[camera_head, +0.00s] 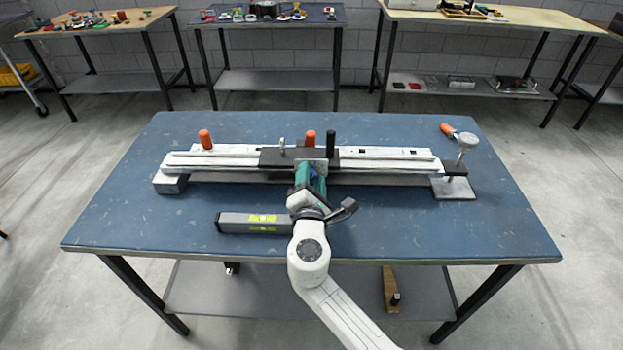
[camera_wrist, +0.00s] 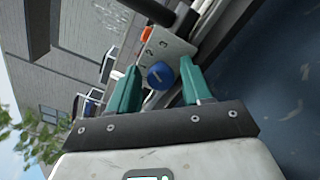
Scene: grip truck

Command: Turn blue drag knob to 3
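The blue drag knob (camera_wrist: 160,75) sits on a light metal plate (camera_wrist: 165,47) with several dark marks, too small to read, so I cannot tell its setting. In the wrist view the knob shows between the two green fingers of my gripper (camera_wrist: 158,66), with a gap on each side. The gripper is open and empty. In the head view my gripper (camera_head: 311,174) is over the front of the black carriage (camera_head: 270,157) on the white rail (camera_head: 395,161). The knob is hidden there behind my gripper.
Orange handles (camera_head: 205,138) and a black upright handle (camera_head: 331,144) stand on the rail assembly. A spirit level (camera_head: 240,222) lies left of my arm. A clamp (camera_head: 462,160) stands at the rail's right end. The blue tabletop (camera_head: 490,225) is clear at the right front.

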